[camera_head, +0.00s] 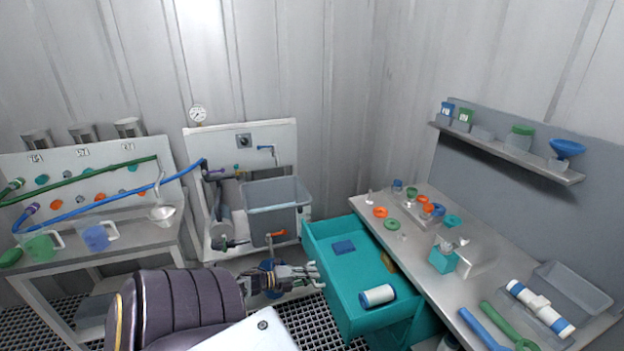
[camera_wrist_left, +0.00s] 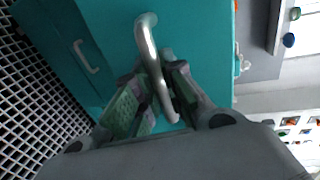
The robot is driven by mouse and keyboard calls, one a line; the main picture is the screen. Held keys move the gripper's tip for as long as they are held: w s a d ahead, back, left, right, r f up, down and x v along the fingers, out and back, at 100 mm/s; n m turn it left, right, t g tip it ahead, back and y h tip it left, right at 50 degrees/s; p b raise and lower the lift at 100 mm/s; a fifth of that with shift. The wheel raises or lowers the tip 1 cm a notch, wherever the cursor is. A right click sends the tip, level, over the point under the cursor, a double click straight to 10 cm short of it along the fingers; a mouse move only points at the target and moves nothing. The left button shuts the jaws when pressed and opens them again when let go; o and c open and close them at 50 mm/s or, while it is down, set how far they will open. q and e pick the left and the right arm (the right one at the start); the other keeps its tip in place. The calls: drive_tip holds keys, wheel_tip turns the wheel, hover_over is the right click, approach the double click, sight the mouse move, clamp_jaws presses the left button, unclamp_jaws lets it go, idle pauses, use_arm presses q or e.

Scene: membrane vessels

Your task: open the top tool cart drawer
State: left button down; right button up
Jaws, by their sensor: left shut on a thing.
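The teal top drawer (camera_head: 325,262) of the tool cart stands pulled out beside the bench in the head view. My left gripper (camera_head: 316,274) is at the drawer's front. In the left wrist view, my left gripper (camera_wrist_left: 157,100) is shut on the curved metal drawer handle (camera_wrist_left: 147,38), on the teal front. My right gripper is not in view.
A lower teal front with another handle (camera_wrist_left: 86,57) shows in the left wrist view. The metal workbench (camera_head: 445,285) with rings and fittings is at the right. A grey basin (camera_head: 277,208) stands behind the drawer. Dark grating floor (camera_head: 312,318) is left of the drawer.

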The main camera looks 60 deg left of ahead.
use_arm(q)
drive_tip(key=c, duration=1.9)
unclamp_jaws()
drive_tip(key=shift+s+f, duration=0.1)
drive_tip(key=o, duration=0.4)
drive_tip(key=shift+v, duration=5.95)
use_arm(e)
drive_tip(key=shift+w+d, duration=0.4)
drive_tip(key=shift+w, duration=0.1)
